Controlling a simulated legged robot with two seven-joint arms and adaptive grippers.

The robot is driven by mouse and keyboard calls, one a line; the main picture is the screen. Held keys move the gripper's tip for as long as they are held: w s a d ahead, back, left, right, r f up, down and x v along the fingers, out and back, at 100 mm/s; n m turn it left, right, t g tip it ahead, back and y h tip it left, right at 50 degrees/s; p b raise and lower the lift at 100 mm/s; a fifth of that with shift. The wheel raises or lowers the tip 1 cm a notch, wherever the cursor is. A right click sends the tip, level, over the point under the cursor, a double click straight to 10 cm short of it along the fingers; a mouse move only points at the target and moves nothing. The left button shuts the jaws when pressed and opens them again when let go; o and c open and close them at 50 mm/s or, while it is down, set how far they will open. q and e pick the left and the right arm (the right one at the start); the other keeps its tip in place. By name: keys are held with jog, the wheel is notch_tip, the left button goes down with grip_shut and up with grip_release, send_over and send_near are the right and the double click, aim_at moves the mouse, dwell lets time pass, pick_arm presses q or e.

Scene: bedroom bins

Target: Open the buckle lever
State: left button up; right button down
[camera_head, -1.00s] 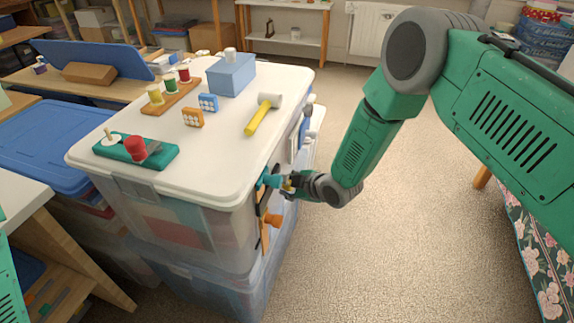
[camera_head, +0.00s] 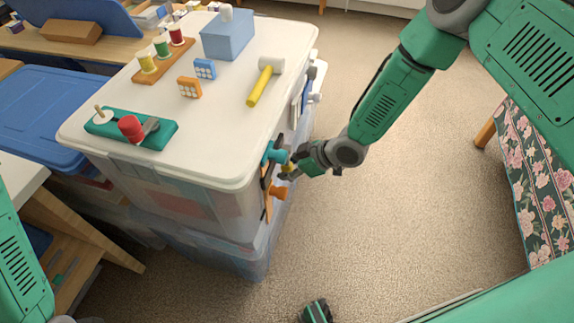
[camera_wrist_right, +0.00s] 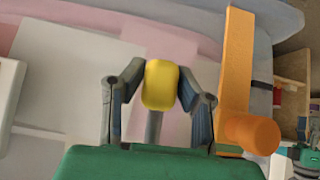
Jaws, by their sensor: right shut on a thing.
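A yellow knob (camera_wrist_right: 160,84) on a thin grey stem shows in the wrist view. It also shows small in the head view (camera_head: 286,168), at the side of the clear bin (camera_head: 185,190). My right gripper (camera_wrist_right: 158,90) has a finger on each side of the knob and is shut on it. The fingers hide part of it in the head view. Beside it are a teal knob (camera_head: 273,154) and an orange knob (camera_head: 278,192), whose orange bar shows in the wrist view (camera_wrist_right: 236,60). I cannot tell which part is the buckle lever.
The bin's white lid (camera_head: 215,110) carries a yellow-handled mallet (camera_head: 264,84), a blue box (camera_head: 228,36), a teal board (camera_head: 130,128) and an orange rack with spools (camera_head: 164,60). Open carpet (camera_head: 400,220) lies right of the bin. A flowered cloth (camera_head: 535,185) hangs at far right.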

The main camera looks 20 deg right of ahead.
dwell(0.3)
jog(key=c, duration=1.2)
grip_release()
jog(key=v, duration=1.2)
jog(key=shift+d+f, duration=0.15)
jog(key=s+a+f+m+g+h, duration=0.15)
jog(key=s+f+m, duration=0.4)
jog(key=s, duration=0.55)
jog(key=s+d+f+m+g+h, duration=0.1)
jog(key=s+d+h, duration=0.1)
jog(key=s, duration=0.3)
jog(key=s+d+m+g+h, duration=0.1)
jog(key=s+d+m, duration=0.1)
jog(key=s, duration=0.3)
jog(key=s+d+f+m+g+h, duration=0.1)
jog(key=s+d+m+h, duration=0.1)
jog(key=s, duration=0.3)
jog(key=shift+s+d+f+h+p, duration=0.15)
jog(key=shift+d+f+h+p, duration=0.2)
jog(key=shift+d, duration=0.25)
